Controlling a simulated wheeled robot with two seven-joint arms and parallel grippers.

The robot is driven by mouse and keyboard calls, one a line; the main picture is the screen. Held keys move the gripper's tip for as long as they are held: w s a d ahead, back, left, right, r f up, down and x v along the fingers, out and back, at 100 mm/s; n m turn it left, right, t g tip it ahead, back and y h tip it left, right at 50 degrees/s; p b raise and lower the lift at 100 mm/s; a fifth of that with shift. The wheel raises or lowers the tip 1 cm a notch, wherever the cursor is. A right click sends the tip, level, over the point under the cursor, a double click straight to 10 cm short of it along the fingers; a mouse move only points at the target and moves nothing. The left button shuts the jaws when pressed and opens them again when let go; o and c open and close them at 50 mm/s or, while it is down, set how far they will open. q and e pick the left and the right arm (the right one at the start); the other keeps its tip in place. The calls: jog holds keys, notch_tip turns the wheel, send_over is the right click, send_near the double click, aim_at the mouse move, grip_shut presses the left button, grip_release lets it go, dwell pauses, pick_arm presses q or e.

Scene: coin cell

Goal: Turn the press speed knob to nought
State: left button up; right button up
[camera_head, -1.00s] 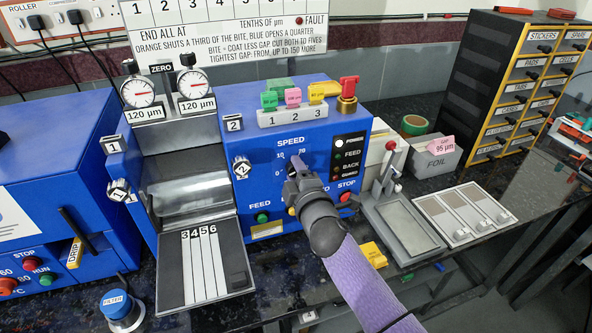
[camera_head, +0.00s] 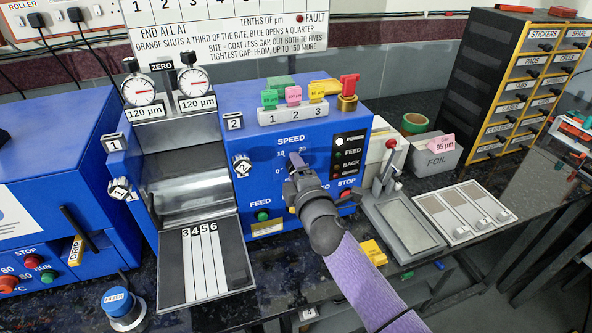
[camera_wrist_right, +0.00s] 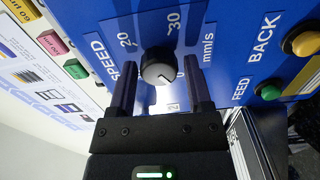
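The press speed knob (camera_wrist_right: 158,68) is small, round and dark, on the blue press panel under the word SPEED. In the wrist view it lies between the two fingers of my right gripper (camera_wrist_right: 160,92), with a gap showing on both sides. The gripper is open and empty. A pale mark shows on the knob, but I cannot tell which number it points at. In the head view my right gripper (camera_head: 295,163) comes from below and covers the knob and part of its scale. My left gripper is in no view.
Status lamps (camera_head: 339,154) sit right of the scale. A green FEED button (camera_head: 262,215) is at lower left; the red STOP button (camera_head: 346,194) is close to my right wrist. Tagged blocks (camera_head: 293,97) stand on the press top. A sample tray (camera_head: 405,225) stands at the right.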

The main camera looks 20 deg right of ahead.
jog(key=shift+o, duration=0.9)
jog(key=s+p, duration=0.2)
jog(key=s, duration=0.8)
jog(key=shift+d, duration=0.15)
